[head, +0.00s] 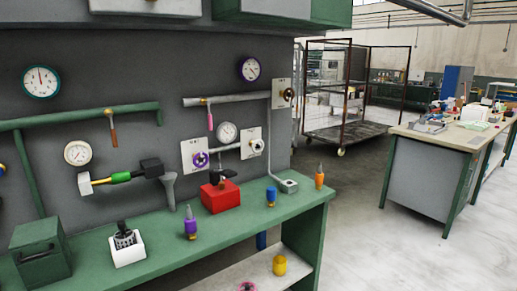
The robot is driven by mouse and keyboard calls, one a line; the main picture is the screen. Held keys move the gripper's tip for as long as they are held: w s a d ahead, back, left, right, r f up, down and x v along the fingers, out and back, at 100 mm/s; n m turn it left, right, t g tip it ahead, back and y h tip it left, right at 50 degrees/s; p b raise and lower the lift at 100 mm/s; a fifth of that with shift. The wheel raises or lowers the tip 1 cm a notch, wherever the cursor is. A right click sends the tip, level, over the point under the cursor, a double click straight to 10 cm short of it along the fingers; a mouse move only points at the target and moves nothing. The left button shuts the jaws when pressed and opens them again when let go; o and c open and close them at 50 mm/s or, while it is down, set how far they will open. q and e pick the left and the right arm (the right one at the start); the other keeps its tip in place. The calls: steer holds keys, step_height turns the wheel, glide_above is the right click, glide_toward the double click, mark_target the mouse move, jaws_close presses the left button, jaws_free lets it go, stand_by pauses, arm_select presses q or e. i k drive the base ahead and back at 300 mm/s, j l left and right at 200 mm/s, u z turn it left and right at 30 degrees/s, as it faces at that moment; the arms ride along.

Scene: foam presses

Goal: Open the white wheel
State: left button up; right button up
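The white wheel (257,146) is a small round handwheel at the right end of a short grey pipe. It sits in front of a light square plate (249,135) on the dark wall panel, above the green workbench. Its side facing me shows and nothing covers it. I cannot tell from its look how far it is turned. Neither of my grippers is in view.
A purple wheel (200,160) is left of it and a brown wheel (288,95) is above right. A gauge (227,132) is between the white and purple wheels. The green bench (165,240) below holds a red box (220,196) and small bottles. Open floor (365,245) lies right.

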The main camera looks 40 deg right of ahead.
mark_target(257, 146)
steer(key=i+l+u, duration=0.15)
steer(key=l+u, duration=0.15)
steer(key=l, duration=0.7)
steer(key=i+l+u, duration=0.1)
steer(key=l+u, duration=0.2)
steer(key=l, duration=0.7)
